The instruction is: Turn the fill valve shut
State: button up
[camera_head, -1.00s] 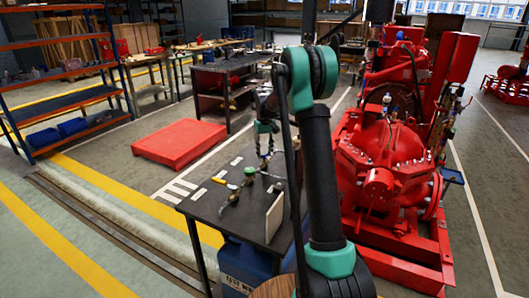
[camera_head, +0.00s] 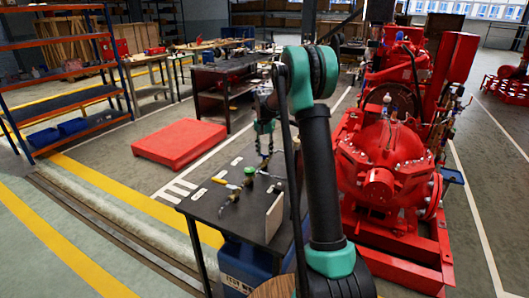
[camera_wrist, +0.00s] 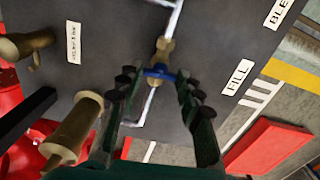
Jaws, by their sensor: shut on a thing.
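The fill valve (camera_wrist: 164,48) is a small brass valve on a thin pale pipe, with a blue handle (camera_wrist: 158,73) across it. It stands by a white label reading FILL (camera_wrist: 238,77) in the wrist view. My gripper (camera_wrist: 160,86) has its dark green fingers on either side of the blue handle and is shut on it. In the head view my gripper (camera_head: 264,148) points down over the dark bench top (camera_head: 222,202). The valve is too small there to make out clearly beneath the fingers.
Other brass fittings (camera_wrist: 77,128) stand to the left in the wrist view, near a second white label (camera_wrist: 74,42). A pale upright plate (camera_head: 274,217) stands at the bench's near right. The red pumpset (camera_head: 385,165) is to the right. A low red block (camera_head: 180,141) lies on the floor.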

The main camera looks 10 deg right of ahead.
jog(key=shift+m, duration=0.5)
jog(key=o, duration=1.2)
jog(key=shift+c, duration=0.2)
jog(key=shift+r, duration=0.1)
notch_tip(320, 180, up, 12)
